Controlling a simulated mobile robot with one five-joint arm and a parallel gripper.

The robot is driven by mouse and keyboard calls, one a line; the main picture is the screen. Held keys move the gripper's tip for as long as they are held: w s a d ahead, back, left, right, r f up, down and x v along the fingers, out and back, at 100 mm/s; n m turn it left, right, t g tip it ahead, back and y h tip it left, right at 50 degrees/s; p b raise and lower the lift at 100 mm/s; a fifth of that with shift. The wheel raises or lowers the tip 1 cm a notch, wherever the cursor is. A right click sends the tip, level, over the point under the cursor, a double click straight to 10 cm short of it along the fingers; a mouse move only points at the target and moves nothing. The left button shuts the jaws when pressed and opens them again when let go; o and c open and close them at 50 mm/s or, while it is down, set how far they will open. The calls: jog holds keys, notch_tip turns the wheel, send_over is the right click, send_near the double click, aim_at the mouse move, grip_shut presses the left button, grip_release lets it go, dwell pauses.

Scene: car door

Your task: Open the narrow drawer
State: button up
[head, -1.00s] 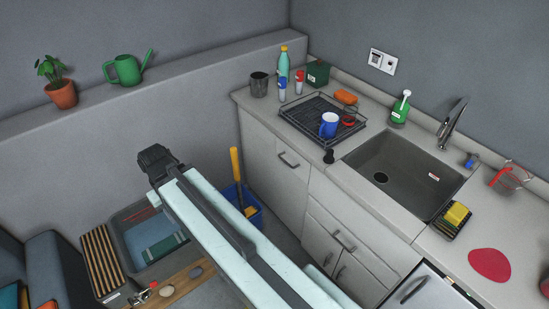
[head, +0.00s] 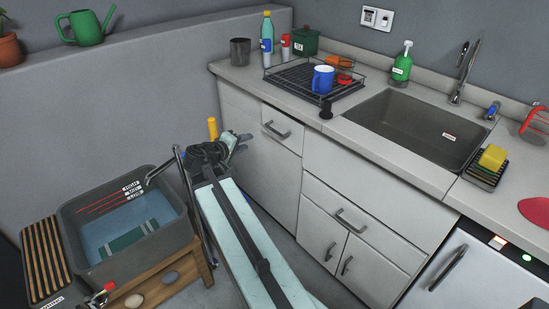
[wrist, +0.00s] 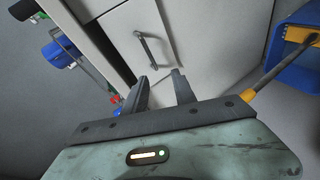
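The narrow drawer (head: 283,124) is a light grey front at the top of the cabinet, below the dish rack, with a dark bar handle (head: 275,131). My gripper (head: 240,143) is just left of the drawer in the head view, small and partly hidden by my arm. The wrist view shows the drawer front (wrist: 125,28) tilted, its handle (wrist: 145,50) ahead of my gripper (wrist: 159,74). The two fingers are apart with nothing between them. The handle lies beyond the fingertips and does not appear to be touched.
A wider drawer with a bar handle (head: 352,221) and cupboard doors sit to the right. The counter above holds a dish rack (head: 301,92) and sink (head: 418,128). A water-filled grey tub (head: 165,233) stands left. A blue bin (wrist: 292,62) is at right in the wrist view.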

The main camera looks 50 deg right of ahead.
aim_at(274, 131)
jog(key=d+f+n+t+h+b, duration=0.2)
jog(key=d+f+n+h+b, duration=0.3)
jog(key=d+b, duration=0.6)
jog(key=shift+t+h, duration=0.3)
jog(key=shift+t, duration=0.4)
jog(key=x, duration=0.2)
jog(key=b+x, duration=0.1)
jog(key=x, duration=0.1)
jog(key=b+x, duration=0.1)
jog(key=x, duration=0.2)
jog(key=shift+w+f, duration=0.1)
jog(key=shift+f, duration=0.25)
jog(key=shift+a, duration=0.1)
grip_shut()
